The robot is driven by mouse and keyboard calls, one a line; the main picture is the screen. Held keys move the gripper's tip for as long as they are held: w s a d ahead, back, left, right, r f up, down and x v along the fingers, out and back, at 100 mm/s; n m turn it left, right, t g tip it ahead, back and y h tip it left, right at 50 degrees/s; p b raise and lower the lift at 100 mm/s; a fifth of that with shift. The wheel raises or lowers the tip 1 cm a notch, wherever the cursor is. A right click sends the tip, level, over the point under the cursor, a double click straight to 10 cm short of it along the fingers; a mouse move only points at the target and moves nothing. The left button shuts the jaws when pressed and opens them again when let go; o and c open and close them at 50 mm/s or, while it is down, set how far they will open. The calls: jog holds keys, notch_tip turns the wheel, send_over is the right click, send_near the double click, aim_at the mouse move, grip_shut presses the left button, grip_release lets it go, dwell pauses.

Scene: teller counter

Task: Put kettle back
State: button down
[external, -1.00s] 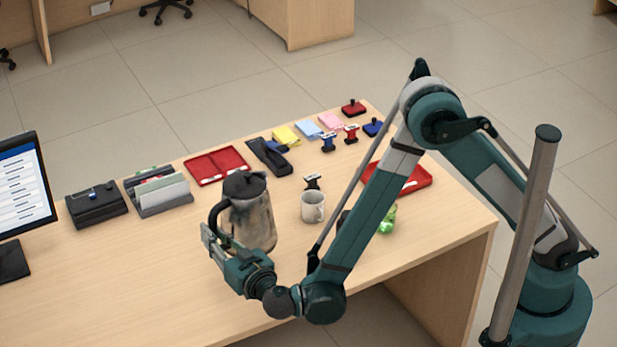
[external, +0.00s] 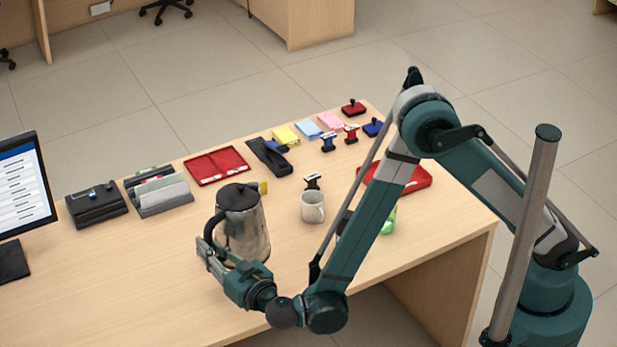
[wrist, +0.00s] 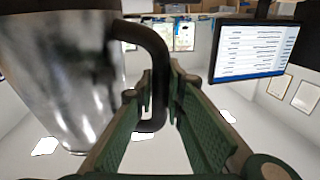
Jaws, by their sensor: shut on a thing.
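The kettle (external: 246,237) is a worn silver metal jug with a dark lid and a dark handle on its left side. It is upright at the middle of the counter, left of the white mug. Whether its base touches the counter I cannot tell. My gripper (external: 206,249) is at the kettle's left side, shut on the handle. In the wrist view the kettle's shiny body (wrist: 62,75) fills the left, and the dark handle passes between the fingers of my gripper (wrist: 160,85).
The white mug (external: 313,207) and a dark stamp (external: 313,182) stand right of the kettle. A small yellow thing (external: 263,188) shows just behind it. A file holder (external: 160,192) and red tray (external: 216,166) lie behind. The counter's front left is clear.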

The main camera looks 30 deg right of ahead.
jog(key=shift+f+b, duration=0.4)
jog(key=shift+f, duration=1.85)
jog(key=shift+f+b, duration=0.45)
jog(key=shift+f, duration=1.5)
jog(key=c, duration=2.4)
grip_release()
jog(key=shift+s+r, duration=0.1)
jog(key=shift+r, duration=0.1)
jog(key=s+d, duration=0.2)
jog(key=s, duration=0.9)
jog(key=shift+s+d+b, duration=0.2)
jog(key=shift+s+b, duration=0.1)
jog(key=shift+b, duration=0.15)
jog(key=shift+f, duration=0.1)
